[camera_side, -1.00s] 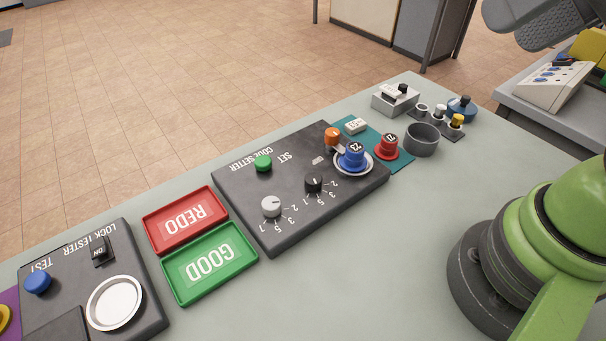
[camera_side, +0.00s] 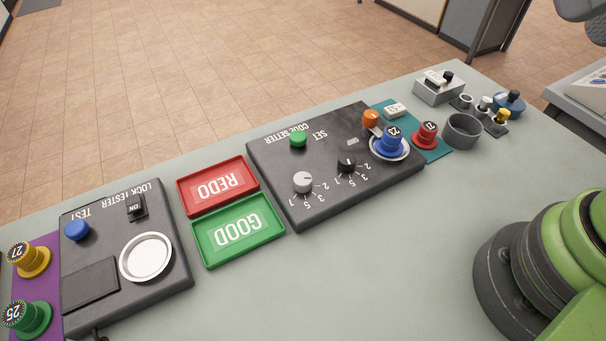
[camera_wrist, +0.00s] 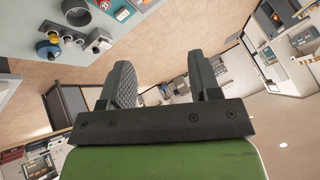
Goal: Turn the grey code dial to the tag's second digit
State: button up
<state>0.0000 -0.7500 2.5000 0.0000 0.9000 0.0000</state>
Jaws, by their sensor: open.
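The grey code dial (camera_side: 303,182) is on the dark code setter (camera_side: 280,170), beside a black dial (camera_side: 346,164). Digits are printed around both dials; the grey dial's exact setting is too small to tell. A blue piece marked 23 (camera_side: 390,141) sits in the setter's round silver holder, next to an orange knob (camera_side: 371,119). A small white tag (camera_side: 395,110) lies on the teal mat; its writing is unreadable. My gripper (camera_wrist: 165,80) is open and empty in the wrist view, away from the dial.
A red REDO tray (camera_side: 218,187) and green GOOD tray (camera_side: 238,229) lie left of the setter. The lock tester (camera_side: 122,250) is further left. A red piece (camera_side: 427,134), grey cup (camera_side: 462,131) and small parts stand right. The front table is clear.

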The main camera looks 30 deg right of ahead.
jog(key=n+g+h, duration=0.2)
jog(key=n+g, duration=0.5)
jog(key=n, duration=1.1)
send_over(303, 178)
notch_tip(303, 178, down, 19)
jog(key=shift+f, duration=0.15)
notch_tip(303, 178, down, 9)
jog(key=shift+r, duration=0.1)
jog(key=shift+c, duration=0.5)
